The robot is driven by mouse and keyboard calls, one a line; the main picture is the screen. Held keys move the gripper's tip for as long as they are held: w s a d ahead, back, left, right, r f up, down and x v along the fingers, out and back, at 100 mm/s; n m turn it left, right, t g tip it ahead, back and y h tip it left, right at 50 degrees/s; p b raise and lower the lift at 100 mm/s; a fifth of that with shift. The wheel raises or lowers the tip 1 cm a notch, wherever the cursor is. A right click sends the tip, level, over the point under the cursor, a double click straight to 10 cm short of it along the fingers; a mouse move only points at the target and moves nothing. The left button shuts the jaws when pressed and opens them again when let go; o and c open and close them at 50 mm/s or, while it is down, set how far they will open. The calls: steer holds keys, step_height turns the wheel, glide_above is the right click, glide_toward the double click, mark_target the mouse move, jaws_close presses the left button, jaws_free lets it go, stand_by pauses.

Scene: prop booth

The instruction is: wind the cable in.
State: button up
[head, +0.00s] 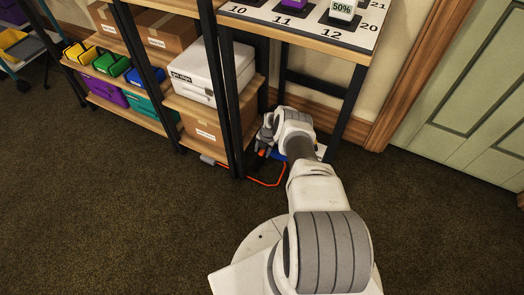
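An orange-red cable (268,184) lies on the carpet in a bend by the foot of the shelf unit. Its left part runs behind the shelf's post towards a small grey piece (208,160) at the shelf's base. Its right part goes up under my arm. My gripper (263,146) is low under the numbered table, beside the shelf post, with a dark and orange part at its fingers. I cannot tell whether it is open or shut. A blue thing (278,155) shows just below my wrist, mostly hidden by my arm; I cannot tell whether it is a cable reel.
A shelf unit (237,110) with cartons, a white case (198,72) and coloured bins stands close at the left. The numbered table (310,32) is above my gripper, with its leg (347,112) to the right. A green door (470,100) is at the right. The carpet in front is clear.

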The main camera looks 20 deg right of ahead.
jaws_close()
stand_by(1.2)
